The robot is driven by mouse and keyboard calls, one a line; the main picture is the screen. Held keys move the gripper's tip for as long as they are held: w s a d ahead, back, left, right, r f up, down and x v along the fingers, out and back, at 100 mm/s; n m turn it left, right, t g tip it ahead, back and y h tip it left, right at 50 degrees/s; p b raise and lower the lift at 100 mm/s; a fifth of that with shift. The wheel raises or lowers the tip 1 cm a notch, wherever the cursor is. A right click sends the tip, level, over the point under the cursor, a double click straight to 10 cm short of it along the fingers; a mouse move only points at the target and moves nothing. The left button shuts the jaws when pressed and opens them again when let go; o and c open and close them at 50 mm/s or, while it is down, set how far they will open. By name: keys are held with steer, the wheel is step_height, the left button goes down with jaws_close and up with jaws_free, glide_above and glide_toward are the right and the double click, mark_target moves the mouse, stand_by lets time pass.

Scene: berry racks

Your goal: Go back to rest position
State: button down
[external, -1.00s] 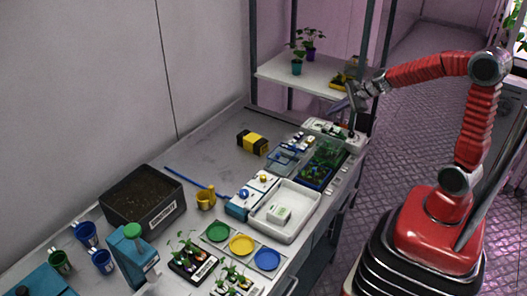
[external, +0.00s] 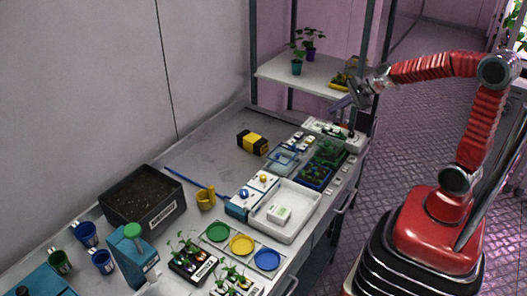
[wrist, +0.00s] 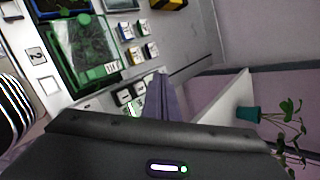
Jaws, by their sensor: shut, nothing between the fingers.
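My gripper (external: 345,102) is at the end of the red arm, in the air above the far right end of the bench, beside the shelf. In the wrist view its grey fingers (wrist: 163,92) are together with nothing between them. The arm is bent, with its forearm reaching left from the raised elbow.
The bench holds a green-filled tray (wrist: 80,45), small boxes, a white tray (external: 307,213), colored dishes and a soil box (external: 115,211). A shelf (external: 278,74) with potted plants stands close to the gripper.

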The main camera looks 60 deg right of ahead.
steer(key=s+a+n, duration=0.1)
steer(key=s+n, duration=0.1)
steer(key=s+a+r+n, duration=0.1)
steer(key=s+a+n, duration=0.1)
steer(key=s+a+r+n, duration=0.1)
steer(key=a, duration=0.1)
steer(key=shift+s+n+g+y, duration=0.3)
steer(key=shift+s+n+g, duration=0.1)
steer(key=s+a+n+g+h, duration=0.2)
steer(key=s+n, duration=1.4)
steer(key=s, duration=0.3)
steer(key=shift+s+a+n+h, duration=0.2)
steer(key=shift+s+n+h, duration=0.15)
steer(key=shift+n+h, duration=0.05)
